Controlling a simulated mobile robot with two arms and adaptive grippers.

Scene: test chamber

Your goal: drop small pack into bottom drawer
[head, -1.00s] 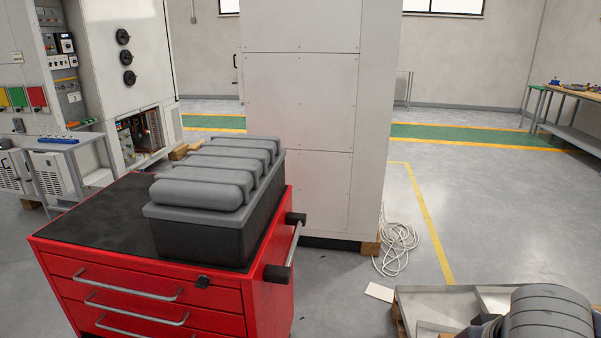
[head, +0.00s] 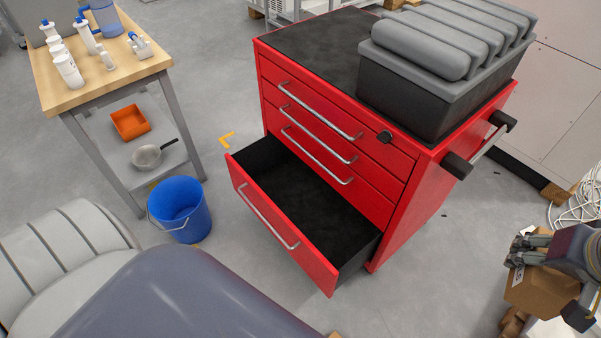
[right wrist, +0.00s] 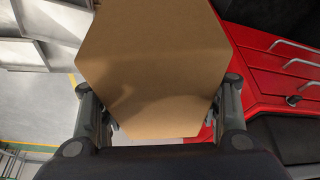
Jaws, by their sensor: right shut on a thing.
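The small pack is a brown cardboard box (head: 540,292) at the right edge of the head view. My right gripper (head: 530,250) is shut on it and holds it in the air, to the right of the red cabinet (head: 425,205). In the right wrist view the box (right wrist: 155,65) fills the middle between the two fingers (right wrist: 155,115). The bottom drawer (head: 265,225) of the red cabinet is pulled out, and its dark inside looks empty. The drawers above it are closed. My left gripper is not in view.
A black case with grey rolls (head: 420,95) stands on the cabinet top. A side handle (head: 480,145) sticks out on the cabinet's right. A blue bucket (head: 178,212) stands left of the open drawer, near a wooden-topped table (head: 105,85) with bottles. White cable (head: 578,200) lies at the far right.

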